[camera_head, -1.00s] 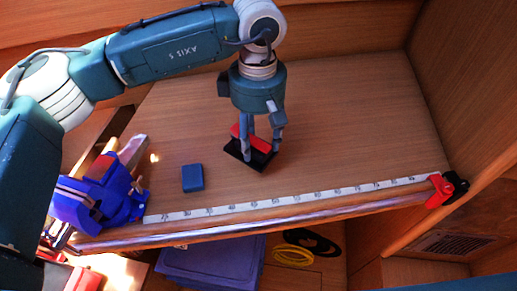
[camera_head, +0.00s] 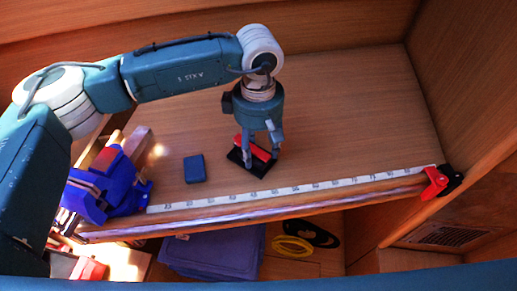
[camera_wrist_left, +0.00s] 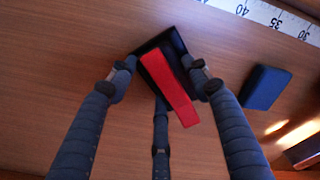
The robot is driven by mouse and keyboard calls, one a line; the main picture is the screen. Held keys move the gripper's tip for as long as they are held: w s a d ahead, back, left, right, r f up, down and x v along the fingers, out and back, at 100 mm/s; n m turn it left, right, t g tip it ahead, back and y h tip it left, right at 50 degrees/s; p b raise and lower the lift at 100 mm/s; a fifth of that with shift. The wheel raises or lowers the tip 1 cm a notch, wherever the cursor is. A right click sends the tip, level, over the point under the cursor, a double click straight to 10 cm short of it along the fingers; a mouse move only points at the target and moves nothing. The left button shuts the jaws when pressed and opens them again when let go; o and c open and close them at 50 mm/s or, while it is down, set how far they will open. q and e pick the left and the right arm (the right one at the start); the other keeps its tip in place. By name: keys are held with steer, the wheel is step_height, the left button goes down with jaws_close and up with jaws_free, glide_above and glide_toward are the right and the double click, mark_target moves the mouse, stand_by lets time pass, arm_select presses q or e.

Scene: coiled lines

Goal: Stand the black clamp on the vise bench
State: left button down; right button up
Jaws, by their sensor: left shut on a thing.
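The black clamp (camera_head: 239,158) has a dark body and a red bar (camera_head: 259,152) on it. My left gripper (camera_head: 260,150) points down over the wooden vise bench (camera_head: 345,115) and is shut on the clamp. In the wrist view, the fingers (camera_wrist_left: 162,78) close around the clamp's black body (camera_wrist_left: 173,41), with the red bar (camera_wrist_left: 168,88) lying across it. I cannot tell whether its underside touches the bench. The blue vise (camera_head: 105,186) is at the bench's left end. My right gripper is out of view.
A dark blue block (camera_head: 194,168) lies left of the clamp. A white measuring strip (camera_head: 290,190) runs along the front edge. A red and black clamp (camera_head: 436,182) sits at the right front corner. The bench's back and right are clear.

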arm_select(q)
steer(key=c, duration=0.8)
jaws_free()
steer(key=shift+c, duration=0.2)
steer(key=shift+r, duration=0.1)
steer(key=shift+r+p, duration=0.2)
steer(key=shift+p, duration=0.2)
steer(key=shift+w+r, duration=0.1)
steer(key=shift+r, duration=0.1)
step_height(320, 180, up, 11)
steer(key=b, duration=0.4)
steer(key=shift+r, duration=0.2)
